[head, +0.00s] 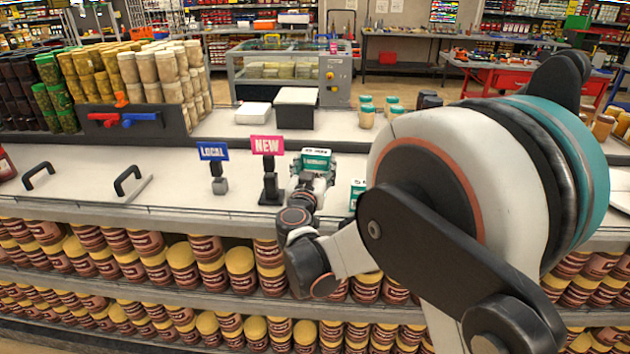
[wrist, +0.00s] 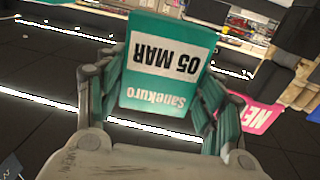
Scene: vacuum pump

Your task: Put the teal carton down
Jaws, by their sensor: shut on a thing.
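The teal carton (head: 316,160) is held up over the white counter in the head view, just right of the pink NEW sign. In the wrist view the carton (wrist: 165,72) fills the upper middle, its white label reading "05 MAR" upside down. My gripper (head: 313,178) is shut on it, with a finger on each side in the wrist view (wrist: 160,100). Another teal and white carton (head: 357,192) stands on the counter to the right, partly hidden by my arm. I cannot tell how far the held carton's underside is from the counter.
A pink NEW sign (head: 267,146) and a blue LOCAL sign (head: 213,152) stand on the counter (head: 170,190), left of my gripper. A black box with a white top (head: 295,108) and several jars (head: 367,112) stand behind. My arm blocks the right side.

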